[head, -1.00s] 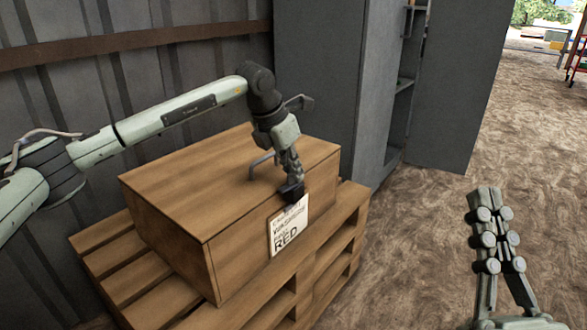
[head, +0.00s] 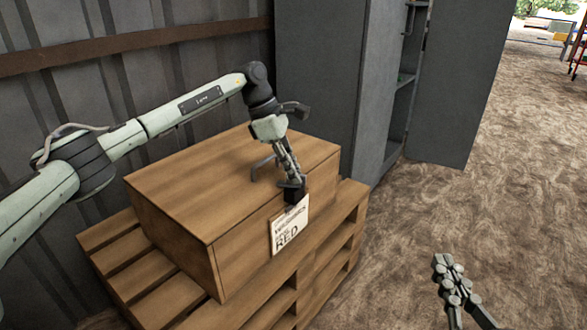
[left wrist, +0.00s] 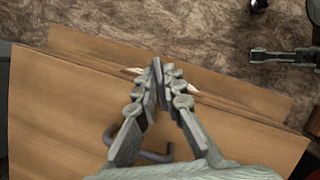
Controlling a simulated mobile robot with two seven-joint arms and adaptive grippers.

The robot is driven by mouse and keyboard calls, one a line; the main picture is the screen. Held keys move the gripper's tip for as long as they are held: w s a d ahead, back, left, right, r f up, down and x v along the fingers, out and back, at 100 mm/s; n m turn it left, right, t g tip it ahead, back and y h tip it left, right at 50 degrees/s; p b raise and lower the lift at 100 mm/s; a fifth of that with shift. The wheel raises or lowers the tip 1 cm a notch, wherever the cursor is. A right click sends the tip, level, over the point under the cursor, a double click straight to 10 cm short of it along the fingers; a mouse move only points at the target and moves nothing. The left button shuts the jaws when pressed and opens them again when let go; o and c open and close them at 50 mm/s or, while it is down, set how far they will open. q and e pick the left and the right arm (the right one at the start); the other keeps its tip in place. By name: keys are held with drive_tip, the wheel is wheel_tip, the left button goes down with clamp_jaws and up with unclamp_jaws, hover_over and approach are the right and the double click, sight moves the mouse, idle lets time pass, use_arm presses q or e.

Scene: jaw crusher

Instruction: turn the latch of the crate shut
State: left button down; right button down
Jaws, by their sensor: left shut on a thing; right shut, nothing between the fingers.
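The wooden crate (head: 215,255) sits on a pallet with its lid down, and a bent grey handle (head: 262,165) is on the lid. My left gripper (head: 293,190) is at the crate's top front edge, just above the white label (head: 289,229). It is shut on a small dark piece there, which seems to be the latch; the fingers hide most of it and its angle cannot be told. In the left wrist view the fingertips (left wrist: 158,65) come together over the lid's edge. My right gripper (head: 441,262) is shut and empty, over the ground to the right.
The pallet (head: 345,225) sticks out around the crate's base. A grey cabinet (head: 325,90) with an open door (head: 460,85) stands behind it. A corrugated wall (head: 110,85) runs along the left. The ground (head: 510,200) on the right is clear.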

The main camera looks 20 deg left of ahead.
use_arm(q)
drive_tip(key=shift+m+g, duration=0.3)
drive_tip(key=shift+m, duration=0.6)
drive_tip(key=shift+w+m, duration=0.1)
drive_tip(key=shift+m, duration=0.4)
drive_tip(key=shift+m+g, duration=0.6)
drive_tip(key=shift+m, duration=0.8)
use_arm(e)
drive_tip(key=shift+d+f, duration=0.15)
use_arm(q)
drive_tip(key=c, duration=1.6)
unclamp_jaws()
drive_tip(key=shift+c, duration=0.2)
drive_tip(key=v, duration=1.2)
drive_tip(key=shift+w+d, duration=0.2)
drive_tip(key=shift+w, duration=0.05)
